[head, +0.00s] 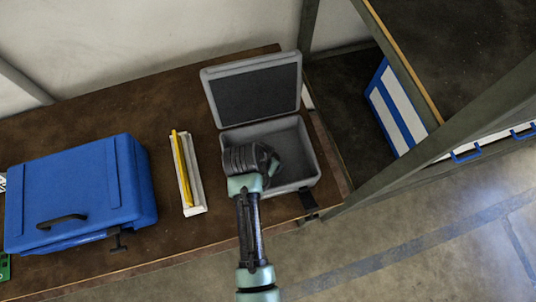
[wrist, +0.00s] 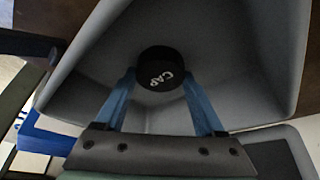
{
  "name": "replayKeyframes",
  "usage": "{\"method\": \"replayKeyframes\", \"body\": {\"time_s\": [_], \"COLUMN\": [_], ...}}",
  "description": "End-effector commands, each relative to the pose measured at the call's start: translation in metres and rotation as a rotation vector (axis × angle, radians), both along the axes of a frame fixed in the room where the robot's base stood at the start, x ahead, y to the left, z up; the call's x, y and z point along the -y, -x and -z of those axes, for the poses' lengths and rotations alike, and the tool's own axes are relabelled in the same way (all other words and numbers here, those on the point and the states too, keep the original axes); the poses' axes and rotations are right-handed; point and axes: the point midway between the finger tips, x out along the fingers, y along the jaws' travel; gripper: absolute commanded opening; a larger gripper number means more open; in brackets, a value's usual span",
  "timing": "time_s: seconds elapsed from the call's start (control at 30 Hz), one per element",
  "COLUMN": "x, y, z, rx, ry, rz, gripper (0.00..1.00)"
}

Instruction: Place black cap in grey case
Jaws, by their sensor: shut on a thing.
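The grey case (head: 304,150) stands open at the right end of the brown table, its lid (head: 252,88) raised at the back. In the wrist view its grey inside (wrist: 235,45) surrounds the cap. The black cap (wrist: 161,66), a short round piece with white "CAP" lettering, is between the two blue fingers. My gripper (wrist: 160,82) is shut on it, over the open case. In the head view my wrist hides the cap and the fingers. I cannot tell whether the cap touches the case floor.
A closed blue case (head: 75,185) with a black handle lies on the left of the table. A white tray (head: 197,185) with a yellow stick-like thing (head: 182,165) lies between the cases. A metal frame post (head: 430,150) rises to the right of the table.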

Motion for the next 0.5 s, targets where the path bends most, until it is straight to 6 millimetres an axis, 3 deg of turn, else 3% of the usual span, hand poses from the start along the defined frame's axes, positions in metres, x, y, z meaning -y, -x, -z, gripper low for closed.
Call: {"method": "replayKeyframes", "body": {"time_s": [0.03, 0.07, 0.2, 0.5], "x": [0.0000, 0.0000, 0.0000, -0.0001], "y": [0.0000, -0.0001, 0.0000, -0.0001], "z": [0.0027, 0.0028, 0.0020, -0.0014], "rx": [0.000, 0.000, 0.000, 0.000], "ry": [0.000, 0.000, 0.000, 0.000], "rz": [0.000, 0.000, 0.000, 0.000], "gripper": [0.18, 0.73, 0.98, 1.00]}}
